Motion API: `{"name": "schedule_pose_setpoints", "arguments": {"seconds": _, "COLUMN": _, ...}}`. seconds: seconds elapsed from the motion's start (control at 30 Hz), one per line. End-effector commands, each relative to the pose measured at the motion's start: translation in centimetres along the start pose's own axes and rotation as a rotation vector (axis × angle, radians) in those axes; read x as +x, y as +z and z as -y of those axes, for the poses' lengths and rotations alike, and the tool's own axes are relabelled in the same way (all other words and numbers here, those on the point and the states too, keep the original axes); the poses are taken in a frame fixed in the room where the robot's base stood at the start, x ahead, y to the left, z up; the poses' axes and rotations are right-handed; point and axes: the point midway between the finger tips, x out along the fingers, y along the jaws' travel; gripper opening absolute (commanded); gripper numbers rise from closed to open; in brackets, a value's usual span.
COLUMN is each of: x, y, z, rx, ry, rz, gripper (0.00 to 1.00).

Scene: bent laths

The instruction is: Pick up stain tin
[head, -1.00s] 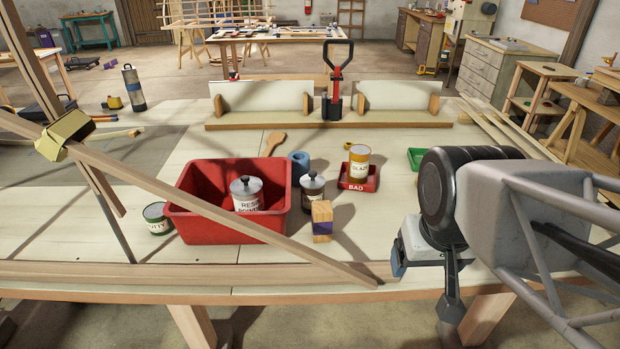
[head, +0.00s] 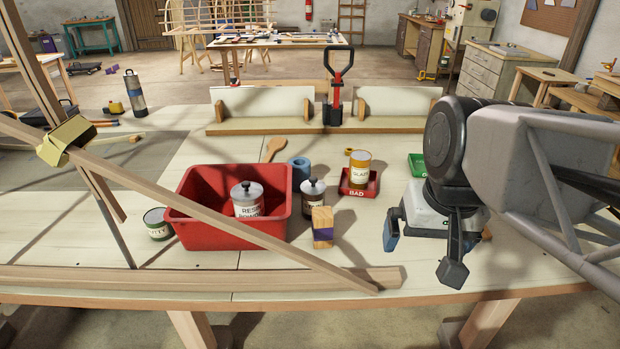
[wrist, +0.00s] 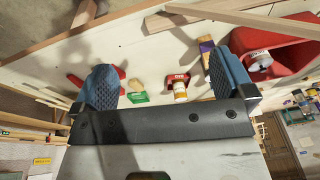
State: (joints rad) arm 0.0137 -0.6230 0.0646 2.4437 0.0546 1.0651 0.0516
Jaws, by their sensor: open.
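A dark tin with a grey lid and a pale label (head: 313,198) stands upright on the bench, right of the red crate in the head view. Its label is partly hidden by a wood-and-purple block (head: 322,228), so I cannot read it fully; it may be the stain tin. A resin tin (head: 247,200) stands in the crate, and an orange glaze tin (head: 360,170) stands on the red BAD tray. My gripper (head: 421,257) is open and empty, right of these tins and apart from them. In the wrist view my gripper (wrist: 166,80) has its fingers wide apart; I cannot make out the dark tin there.
The red crate (head: 222,240) and a long slanting lath (head: 215,212) lie left of the dark tin. A blue roll (head: 299,168) stands close behind it. A putty tin (head: 157,222) is farther left. A green tray (head: 417,163) lies behind my gripper. Bench between block and gripper is clear.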

Motion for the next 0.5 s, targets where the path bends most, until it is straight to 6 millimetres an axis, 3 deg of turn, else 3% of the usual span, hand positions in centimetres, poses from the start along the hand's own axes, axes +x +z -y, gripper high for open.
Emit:
{"name": "schedule_pose_setpoints", "arguments": {"seconds": 0.27, "x": 0.6, "y": -3.0, "z": 2.2, "rx": 0.176, "ry": -0.122, "rz": 0.113, "gripper": 1.0}}
{"name": "schedule_pose_setpoints", "arguments": {"seconds": 0.5, "x": 1.2, "y": -7.1, "z": 4.9, "rx": 0.392, "ry": -0.27, "rz": 0.264, "gripper": 1.0}}
